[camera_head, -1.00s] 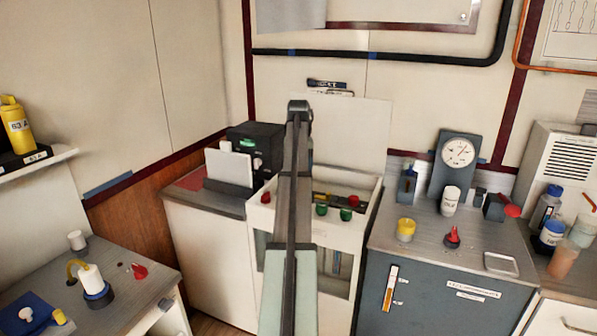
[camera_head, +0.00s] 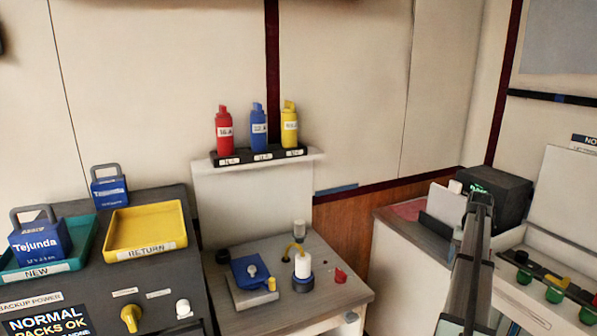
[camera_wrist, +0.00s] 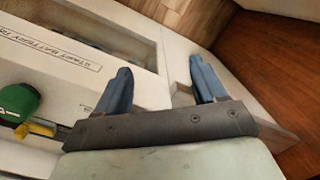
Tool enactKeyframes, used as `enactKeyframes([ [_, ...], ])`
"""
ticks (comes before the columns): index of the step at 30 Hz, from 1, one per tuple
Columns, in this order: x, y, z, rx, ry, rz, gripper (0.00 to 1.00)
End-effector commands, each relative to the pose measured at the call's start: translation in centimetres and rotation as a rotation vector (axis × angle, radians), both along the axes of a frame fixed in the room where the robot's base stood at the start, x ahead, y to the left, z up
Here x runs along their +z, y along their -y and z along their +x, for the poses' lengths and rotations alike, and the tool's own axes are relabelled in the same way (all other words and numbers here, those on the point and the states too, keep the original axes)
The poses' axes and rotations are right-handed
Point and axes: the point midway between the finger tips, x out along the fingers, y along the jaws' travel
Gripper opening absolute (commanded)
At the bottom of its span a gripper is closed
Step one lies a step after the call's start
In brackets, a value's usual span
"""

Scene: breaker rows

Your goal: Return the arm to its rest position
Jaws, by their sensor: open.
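My gripper (camera_wrist: 163,86) shows in the wrist view with its two blue-grey fingers spread apart and nothing between them. In the head view my arm stretches up at the right, in front of the black box and the white cabinet; the fingers cannot be made out there.
A green knob (camera_wrist: 18,100) and a yellow piece (camera_wrist: 35,130) lie left of my gripper. The black box (camera_head: 497,192) stands near my arm. A side table (camera_head: 330,272), a bottle shelf (camera_head: 300,160) and a yellow RETURN tray (camera_head: 145,252) are further left.

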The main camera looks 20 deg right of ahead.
Motion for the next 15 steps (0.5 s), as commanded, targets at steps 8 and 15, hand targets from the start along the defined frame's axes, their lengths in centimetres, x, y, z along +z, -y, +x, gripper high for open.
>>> enactKeyframes([
  [8,-11.6,-6.7,1.2,0.031,-0.113,0.05,0.7],
  [15,-20.4,-12.8,0.8,0.063,-0.214,0.078,0.7],
])
